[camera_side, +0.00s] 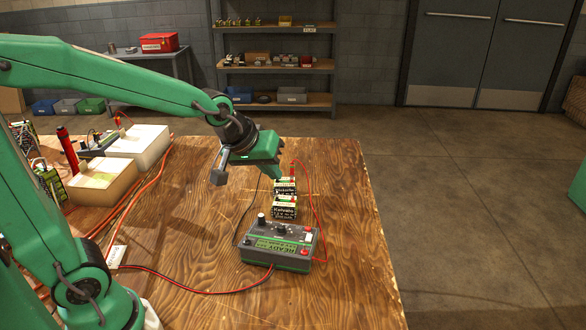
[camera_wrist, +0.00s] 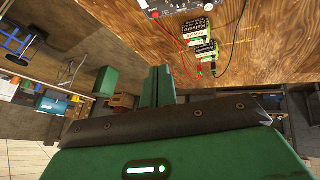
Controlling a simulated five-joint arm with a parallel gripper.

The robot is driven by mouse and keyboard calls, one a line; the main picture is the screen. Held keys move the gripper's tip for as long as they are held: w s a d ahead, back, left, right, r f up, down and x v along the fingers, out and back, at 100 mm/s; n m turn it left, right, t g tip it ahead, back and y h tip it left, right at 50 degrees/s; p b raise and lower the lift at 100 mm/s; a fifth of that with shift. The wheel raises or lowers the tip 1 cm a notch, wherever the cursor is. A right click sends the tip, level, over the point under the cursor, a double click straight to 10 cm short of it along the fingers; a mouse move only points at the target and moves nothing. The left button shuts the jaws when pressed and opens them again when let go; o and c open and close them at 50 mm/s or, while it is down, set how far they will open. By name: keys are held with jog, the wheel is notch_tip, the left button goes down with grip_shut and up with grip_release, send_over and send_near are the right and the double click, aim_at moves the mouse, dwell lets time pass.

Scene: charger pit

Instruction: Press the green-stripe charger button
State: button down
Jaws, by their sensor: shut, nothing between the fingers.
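A grey charger box (camera_side: 268,254) with green edging and a green panel lettered "READY" lies near the middle of the wooden table. It has a dark knob at its back left, small controls on top and a red spot at its front right. I cannot tell which control is the button. In the wrist view only part of the charger (camera_wrist: 172,8) shows at the top edge. My gripper (camera_side: 281,178) is shut and empty, tip down, behind the charger and near the farther battery. Its closed green fingers (camera_wrist: 158,84) point toward the table edge in the wrist view.
Two green-and-black battery packs (camera_side: 285,209) stand behind the charger, with red and dark leads around them. They also show in the wrist view (camera_wrist: 194,31). White boxes (camera_side: 105,180) and red cables are at left. The table's right side is clear.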

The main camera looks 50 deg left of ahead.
aim_at(306, 228)
jog(key=w+d+f+n, duration=0.1)
jog(key=w+f+n, duration=0.2)
jog(key=w+f, duration=0.4)
jog(key=w, duration=0.2)
jog(key=shift+w+n+t, duration=0.3)
jog(key=shift+w+t, duration=0.1)
jog(key=shift+d+f, duration=0.1)
jog(key=shift+f, duration=0.05)
jog(key=shift+s+d+f, duration=0.15)
jog(key=shift+s+f, duration=0.1)
jog(key=shift+f, duration=1.15)
jog(key=shift+s+d+f, duration=0.1)
jog(key=shift+s+f, duration=0.1)
jog(key=shift+f, duration=1.15)
jog(key=shift+s+d+f, duration=0.15)
jog(key=shift+s+f, duration=0.1)
jog(key=shift+f, duration=1.15)
jog(key=shift+s+d+f, duration=0.15)
jog(key=shift+d+f, duration=0.05)
jog(key=shift+f, duration=0.6)
jog(key=shift+r, duration=0.1)
jog(key=shift+a+r, duration=0.1)
jog(key=shift+r, duration=0.6)
